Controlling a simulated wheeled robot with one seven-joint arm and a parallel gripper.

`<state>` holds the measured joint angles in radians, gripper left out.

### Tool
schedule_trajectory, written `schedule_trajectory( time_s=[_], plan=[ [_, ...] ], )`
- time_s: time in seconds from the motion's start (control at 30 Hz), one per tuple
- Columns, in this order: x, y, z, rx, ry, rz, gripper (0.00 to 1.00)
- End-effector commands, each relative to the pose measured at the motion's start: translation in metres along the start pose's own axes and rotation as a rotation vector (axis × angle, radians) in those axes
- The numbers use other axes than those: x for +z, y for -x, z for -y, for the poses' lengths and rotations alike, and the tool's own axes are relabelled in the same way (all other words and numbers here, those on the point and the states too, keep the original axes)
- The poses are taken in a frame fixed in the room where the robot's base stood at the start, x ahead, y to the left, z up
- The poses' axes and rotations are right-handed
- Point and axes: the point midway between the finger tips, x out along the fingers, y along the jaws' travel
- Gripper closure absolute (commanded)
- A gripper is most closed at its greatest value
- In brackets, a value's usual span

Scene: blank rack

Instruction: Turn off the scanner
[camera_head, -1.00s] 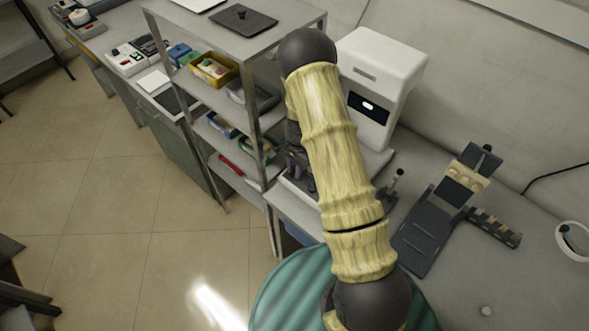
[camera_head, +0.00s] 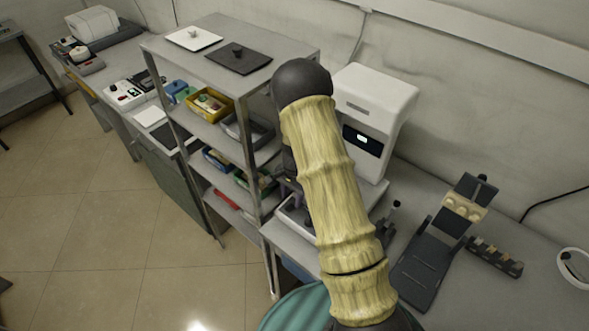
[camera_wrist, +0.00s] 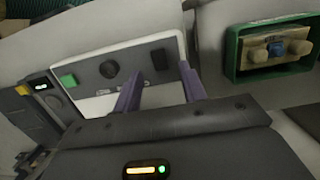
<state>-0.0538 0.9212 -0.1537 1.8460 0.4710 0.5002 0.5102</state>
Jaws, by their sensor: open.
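A white machine with a dark front display (camera_head: 362,138) stands against the wall behind my arm; it looks like the scanner, but no label is readable. My arm covers part of its front and base. In the wrist view, a pale panel (camera_wrist: 88,103) carries a green button (camera_wrist: 68,80), a round black knob (camera_wrist: 109,69) and a dark switch (camera_wrist: 160,59). I cannot tell whether this panel belongs to the white machine. My gripper (camera_wrist: 160,72) is open and empty, its two purple fingers over the panel's lower right part. Contact is unclear. In the head view my gripper is mostly hidden behind my arm.
A metal shelf (camera_head: 190,148) with bins stands left of my arm. A black stand (camera_head: 425,262) and a slotted block (camera_head: 495,258) lie on the right bench. In the wrist view, a green box (camera_wrist: 238,68) is at right and a device with a yellow button (camera_wrist: 22,90) at left.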

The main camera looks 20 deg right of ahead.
Motion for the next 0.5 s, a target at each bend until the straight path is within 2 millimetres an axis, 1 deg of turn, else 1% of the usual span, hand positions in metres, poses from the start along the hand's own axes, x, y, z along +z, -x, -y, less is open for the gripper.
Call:
schedule_trajectory(
  time_s=[0.5],
  plan=[
    [-0.001, 0.101, 0.002, -0.005, 0.003, -0.004, 0.58]
  ],
)
